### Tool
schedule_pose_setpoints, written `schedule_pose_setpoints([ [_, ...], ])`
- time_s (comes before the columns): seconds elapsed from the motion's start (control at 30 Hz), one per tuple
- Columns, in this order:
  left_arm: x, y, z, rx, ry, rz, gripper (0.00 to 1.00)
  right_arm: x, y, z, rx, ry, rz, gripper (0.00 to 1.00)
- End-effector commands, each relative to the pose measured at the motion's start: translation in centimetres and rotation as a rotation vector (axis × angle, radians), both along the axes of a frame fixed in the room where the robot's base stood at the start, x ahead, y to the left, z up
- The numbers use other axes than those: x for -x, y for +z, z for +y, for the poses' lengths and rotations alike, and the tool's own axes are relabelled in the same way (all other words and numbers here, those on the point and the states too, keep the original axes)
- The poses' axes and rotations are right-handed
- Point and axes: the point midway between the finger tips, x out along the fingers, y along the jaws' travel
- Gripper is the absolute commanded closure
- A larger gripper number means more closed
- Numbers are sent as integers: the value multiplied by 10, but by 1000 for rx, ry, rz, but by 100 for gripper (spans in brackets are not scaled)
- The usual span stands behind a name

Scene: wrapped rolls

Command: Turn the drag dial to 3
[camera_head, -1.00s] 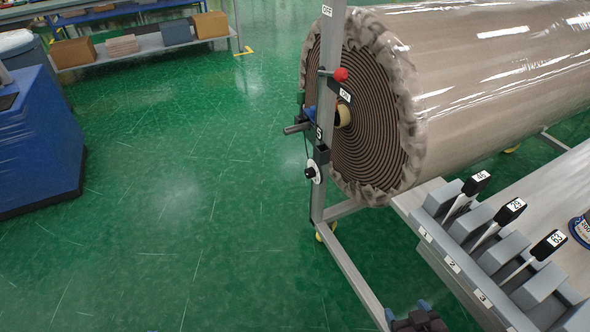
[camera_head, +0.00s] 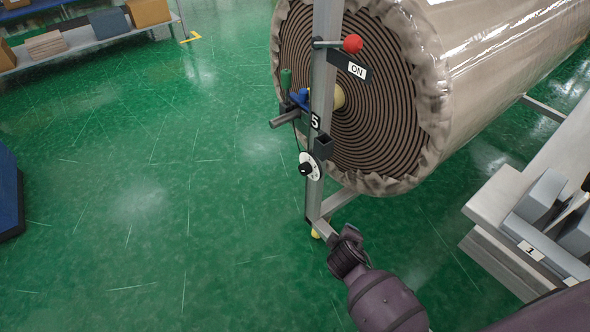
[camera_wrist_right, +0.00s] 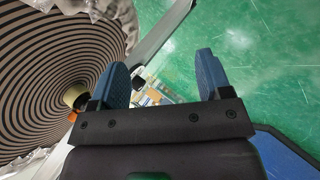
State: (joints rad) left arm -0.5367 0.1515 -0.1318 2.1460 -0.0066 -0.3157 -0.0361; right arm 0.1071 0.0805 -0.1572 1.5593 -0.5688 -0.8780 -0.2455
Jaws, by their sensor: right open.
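The drag dial (camera_head: 309,167) is a small white disc with a black knob, on the upright grey post below the label 5. Its marks are too small to read. My right gripper (camera_wrist_right: 162,65) is open and empty, with two blue fingers well apart. In the right wrist view a small dark knob (camera_wrist_right: 138,84), which looks like the dial, shows beside the left finger, apart from any grip. In the head view my right arm comes up from the bottom, and its dark end is below and right of the dial. My left gripper is out of view.
The large wrapped roll (camera_head: 440,100) stands right behind the post (camera_head: 322,100). A red-knobbed lever (camera_head: 352,43) near an ON label, and blue and green handles, sit above the dial. A grey numbered rack (camera_head: 525,215) is at the right. Green floor left of the post is clear.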

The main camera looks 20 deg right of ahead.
Motion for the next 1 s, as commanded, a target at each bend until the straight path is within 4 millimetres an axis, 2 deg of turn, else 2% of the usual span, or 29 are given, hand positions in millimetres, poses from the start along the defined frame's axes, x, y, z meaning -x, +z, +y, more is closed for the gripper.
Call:
schedule_pose_setpoints([
  [0.03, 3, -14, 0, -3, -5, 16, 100, -11, -19, 4, 53, 14, 39, 29],
  [0.4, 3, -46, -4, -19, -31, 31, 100, -100, -56, 24, 462, 63, 226, 29],
  [0.7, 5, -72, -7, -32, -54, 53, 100, -165, -63, 54, 788, 56, 346, 29],
  [1.0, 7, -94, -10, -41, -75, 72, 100, -220, -47, 96, 1093, -9, 424, 29],
])
